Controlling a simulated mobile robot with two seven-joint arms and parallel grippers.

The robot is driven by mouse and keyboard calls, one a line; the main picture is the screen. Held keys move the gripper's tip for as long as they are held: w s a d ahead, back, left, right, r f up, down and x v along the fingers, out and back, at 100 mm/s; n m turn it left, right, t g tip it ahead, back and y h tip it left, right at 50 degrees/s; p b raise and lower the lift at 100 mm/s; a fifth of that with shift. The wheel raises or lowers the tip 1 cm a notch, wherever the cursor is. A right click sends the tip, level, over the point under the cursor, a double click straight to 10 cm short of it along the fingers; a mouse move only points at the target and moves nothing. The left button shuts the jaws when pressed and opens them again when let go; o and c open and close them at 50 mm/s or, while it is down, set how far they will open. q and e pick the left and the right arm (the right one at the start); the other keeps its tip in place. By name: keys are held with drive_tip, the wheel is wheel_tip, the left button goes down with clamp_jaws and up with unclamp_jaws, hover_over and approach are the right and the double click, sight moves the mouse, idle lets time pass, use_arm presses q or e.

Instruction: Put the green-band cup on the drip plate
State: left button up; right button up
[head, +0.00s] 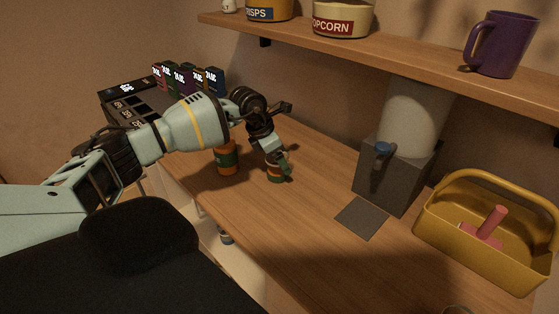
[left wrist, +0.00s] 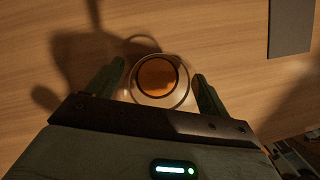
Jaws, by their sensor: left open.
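The green-band cup (head: 275,178) stands on the wooden counter, partly hidden by my left gripper (head: 279,165). In the left wrist view I look down into a round cup (left wrist: 160,96) with a pale rim and an orange-brown inside. My left gripper (left wrist: 156,92) is open, with one finger on each side of this cup; I cannot tell whether they touch it. The drip plate (head: 362,218) is a flat dark grey square in front of the dispenser, bare on top. It also shows in the left wrist view (left wrist: 290,25). My right gripper is not in view.
The grey dispenser (head: 396,172) stands behind the plate. A yellow caddy (head: 478,263) is at the right. A shelf (head: 380,48) with a purple mug (head: 503,45) runs above. Counter between cup and plate is clear.

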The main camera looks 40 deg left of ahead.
use_arm(q)
drive_tip(key=v, duration=1)
drive_tip(key=shift+r, duration=0.3)
drive_tip(key=shift+o, duration=0.4)
drive_tip(key=shift+s, duration=0.15)
